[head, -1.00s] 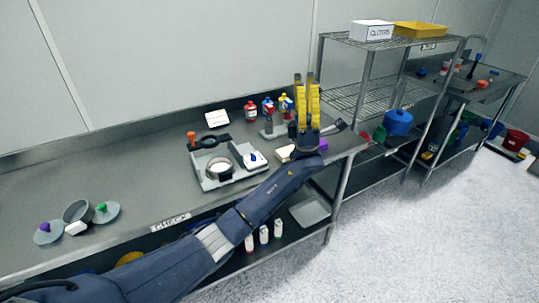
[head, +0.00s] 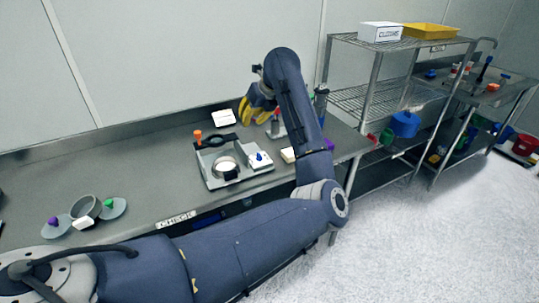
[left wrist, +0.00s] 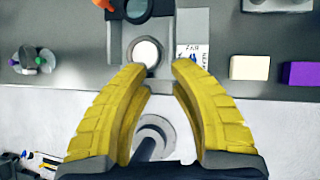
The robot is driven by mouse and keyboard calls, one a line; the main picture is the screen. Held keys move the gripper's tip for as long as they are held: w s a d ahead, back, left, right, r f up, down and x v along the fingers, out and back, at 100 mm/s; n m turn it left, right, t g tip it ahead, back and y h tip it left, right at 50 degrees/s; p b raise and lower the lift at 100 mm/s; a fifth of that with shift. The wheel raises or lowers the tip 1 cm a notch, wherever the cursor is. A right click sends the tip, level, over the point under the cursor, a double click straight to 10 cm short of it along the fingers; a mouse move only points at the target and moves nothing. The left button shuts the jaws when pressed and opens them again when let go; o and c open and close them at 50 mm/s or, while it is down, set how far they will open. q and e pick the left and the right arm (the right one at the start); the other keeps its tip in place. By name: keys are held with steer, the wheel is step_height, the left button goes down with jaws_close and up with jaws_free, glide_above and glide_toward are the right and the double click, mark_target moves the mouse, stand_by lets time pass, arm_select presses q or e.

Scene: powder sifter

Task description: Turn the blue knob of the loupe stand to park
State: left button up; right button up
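The loupe stand (head: 226,181) is a grey tray on the bench with an orange knob, a dark lens ring and a bright round stage. Its small blue knob (head: 259,155) sits on a white plate at the tray's right side. My right gripper is not in view.
A cream block (left wrist: 249,67) and a purple block (left wrist: 299,74) lie right of the stand. A white sign (head: 223,117) stands behind it. Grey lidded pots (head: 85,208) are at the left. A wire shelf (head: 350,100) stands right of the bench. The bench between pots and stand is clear.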

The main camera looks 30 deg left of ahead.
arm_select(q)
steer(key=w+d+f+t+h, duration=0.1)
steer(key=w+d+f+h, duration=0.1)
steer(key=d+f, duration=0.15)
glide_toward(259, 154)
steer(key=shift+m, duration=0.4)
steer(key=x, duration=1)
steer(key=shift+c, duration=0.2)
jaws_close()
